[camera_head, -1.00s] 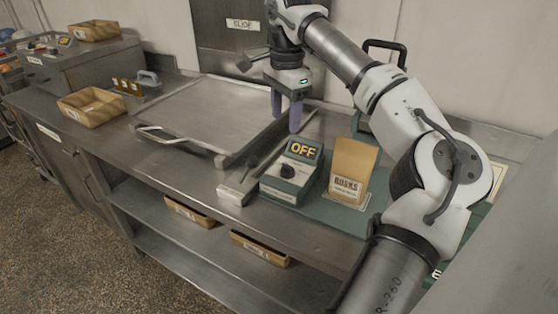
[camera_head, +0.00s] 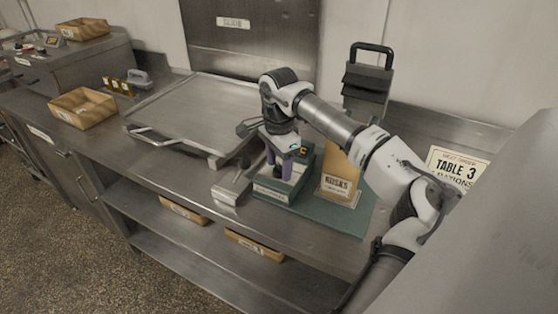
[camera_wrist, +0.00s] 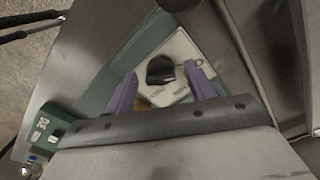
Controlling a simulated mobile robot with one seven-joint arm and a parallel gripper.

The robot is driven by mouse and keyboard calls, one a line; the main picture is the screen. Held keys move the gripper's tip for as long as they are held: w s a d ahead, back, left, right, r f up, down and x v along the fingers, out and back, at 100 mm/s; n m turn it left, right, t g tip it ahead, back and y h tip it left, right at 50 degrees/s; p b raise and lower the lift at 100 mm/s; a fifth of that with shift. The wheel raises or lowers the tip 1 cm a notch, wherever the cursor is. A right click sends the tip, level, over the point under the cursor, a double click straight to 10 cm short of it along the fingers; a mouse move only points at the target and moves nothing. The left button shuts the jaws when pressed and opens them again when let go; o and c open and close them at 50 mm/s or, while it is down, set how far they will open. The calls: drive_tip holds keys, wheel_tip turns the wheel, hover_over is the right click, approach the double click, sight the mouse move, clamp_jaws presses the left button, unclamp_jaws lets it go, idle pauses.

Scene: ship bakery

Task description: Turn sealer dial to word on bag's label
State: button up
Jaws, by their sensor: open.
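The sealer (camera_head: 272,190), a green-grey box with a pale sloped face, stands on the counter's green mat. Its black dial (camera_wrist: 160,69) shows in the wrist view between my finger tips; markings around it are too small to read. The dial is hidden in the head view, and the orange-lettered display (camera_head: 304,150) is mostly covered by my gripper. The brown bag (camera_head: 338,176) stands upright right of the sealer, with a label reading RUSKS. My gripper (camera_head: 279,167) points down over the sealer face. Its purple fingers (camera_wrist: 161,75) are open, one each side of the dial; contact cannot be told.
A large metal tray (camera_head: 195,108) lies left of the sealer, with a small metal block (camera_head: 232,188) near its corner. A dark upright device with a handle (camera_head: 367,82) stands behind the bag. A TABLE 3 sign (camera_head: 456,168) is at right. Baskets (camera_head: 83,107) sit at left.

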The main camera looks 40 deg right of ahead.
drive_tip(key=shift+c, duration=0.3)
drive_tip(key=c, duration=0.9)
